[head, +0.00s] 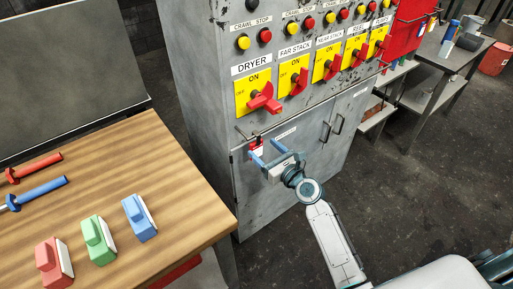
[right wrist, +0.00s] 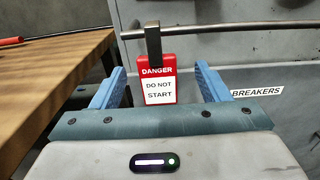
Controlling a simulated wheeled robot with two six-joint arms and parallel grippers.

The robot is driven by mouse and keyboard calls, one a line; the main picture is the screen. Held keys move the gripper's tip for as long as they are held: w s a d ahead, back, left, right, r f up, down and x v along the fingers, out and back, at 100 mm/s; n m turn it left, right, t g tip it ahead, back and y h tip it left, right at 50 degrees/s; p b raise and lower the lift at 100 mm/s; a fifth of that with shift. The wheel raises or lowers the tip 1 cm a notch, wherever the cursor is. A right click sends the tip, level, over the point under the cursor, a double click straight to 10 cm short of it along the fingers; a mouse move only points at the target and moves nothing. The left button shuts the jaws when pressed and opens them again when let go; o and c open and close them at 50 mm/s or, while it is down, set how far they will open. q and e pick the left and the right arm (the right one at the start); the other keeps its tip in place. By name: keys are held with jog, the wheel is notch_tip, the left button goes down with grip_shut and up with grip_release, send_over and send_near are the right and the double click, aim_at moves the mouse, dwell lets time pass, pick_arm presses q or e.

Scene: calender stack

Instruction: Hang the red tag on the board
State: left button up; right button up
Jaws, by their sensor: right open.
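The red tag (head: 257,149) hangs at the front of the grey cabinet, below the DRYER switch. In the right wrist view the tag (right wrist: 156,86) reads "DANGER DO NOT START" and hangs upright from a dark metal bar (right wrist: 153,45). My right gripper (head: 268,153) is open, its blue fingers pointing at the cabinet. In the right wrist view the tag shows between the two fingers (right wrist: 160,88), with a gap on each side. My left gripper is not in view. A red board (head: 403,32) is at the upper right, partly cut off.
The grey cabinet (head: 200,75) carries red switches on yellow plates. A wooden table (head: 130,165) at left holds red, green and blue blocks and two long-handled tools. A grey bench (head: 455,60) stands at right. The dark floor (head: 410,190) between is clear.

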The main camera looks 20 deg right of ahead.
aim_at(258, 146)
jog(key=x, duration=0.4)
jog(key=shift+s+a+f, duration=0.1)
jog(key=shift+a+f, duration=0.05)
jog(key=shift+f, duration=0.05)
jog(key=shift+w+a, duration=0.1)
jog(key=shift+w, duration=0.2)
jog(key=shift+s, duration=0.1)
jog(key=shift+c, duration=0.4)
jog(key=c, duration=1)
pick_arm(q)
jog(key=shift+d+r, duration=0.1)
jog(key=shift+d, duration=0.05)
